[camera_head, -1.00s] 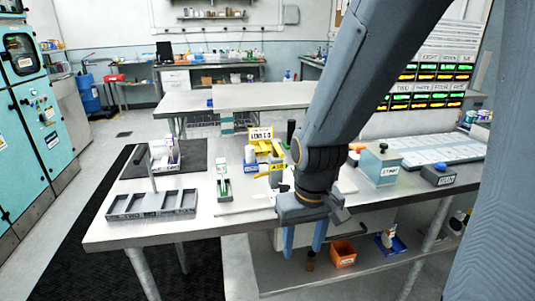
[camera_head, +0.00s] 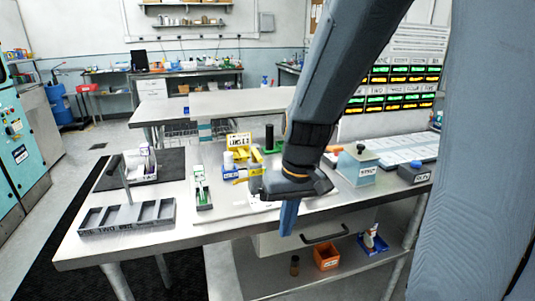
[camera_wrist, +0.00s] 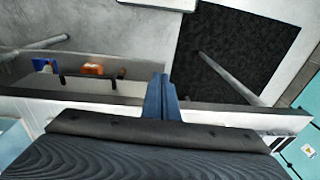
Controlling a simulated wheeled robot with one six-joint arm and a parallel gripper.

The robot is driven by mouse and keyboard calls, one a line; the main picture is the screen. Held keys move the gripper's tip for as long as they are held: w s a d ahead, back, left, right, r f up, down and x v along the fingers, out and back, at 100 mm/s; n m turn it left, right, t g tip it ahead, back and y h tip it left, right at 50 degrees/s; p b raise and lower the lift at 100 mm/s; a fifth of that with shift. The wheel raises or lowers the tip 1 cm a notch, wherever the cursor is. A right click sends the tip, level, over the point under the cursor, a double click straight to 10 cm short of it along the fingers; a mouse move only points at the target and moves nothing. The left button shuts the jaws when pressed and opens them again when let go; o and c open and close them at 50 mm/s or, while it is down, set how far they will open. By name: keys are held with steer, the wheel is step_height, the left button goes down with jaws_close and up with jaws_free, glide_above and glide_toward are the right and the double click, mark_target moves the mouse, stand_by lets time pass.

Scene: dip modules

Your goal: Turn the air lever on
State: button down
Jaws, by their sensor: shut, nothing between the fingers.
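My gripper (camera_head: 288,220) hangs fingers-down at the front edge of the steel table (camera_head: 170,240), in front of the drawer. In the wrist view its blue fingers (camera_wrist: 162,98) are together with nothing between them. I cannot tell for sure which part is the air lever; my arm hides some of this area.
A grey-green box (camera_head: 357,168) and a dark button box (camera_head: 414,172) are on the right. The drawer handle (camera_head: 324,234) is close to my fingers. An orange bin (camera_head: 326,257) sits on the lower shelf.

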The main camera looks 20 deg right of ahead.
mark_target(257, 154)
steer(key=w+d+r+t+y+b, duration=0.1)
steer(key=w+d+r+t+y, duration=0.1)
steer(key=w+d+r, duration=0.4)
steer(key=w+d+r+n+t+y+b, duration=0.1)
steer(key=w+d+r+t+y+b, duration=0.1)
steer(key=w+d+r, duration=0.4)
steer(key=w+r+y, duration=0.1)
steer(key=w+r, duration=0.2)
steer(key=r, duration=0.1)
steer(key=shift+w+r+n, duration=0.15)
steer(key=shift+r+n, duration=0.15)
steer(key=shift+r, duration=0.05)
steer(key=w+a+f+p, duration=0.3)
steer(key=w+a+f, duration=0.1)
steer(key=a+f, duration=0.3)
steer(key=shift+w+a+p, duration=0.15)
steer(key=shift+a+p, duration=0.25)
steer(key=shift+a, duration=0.45)
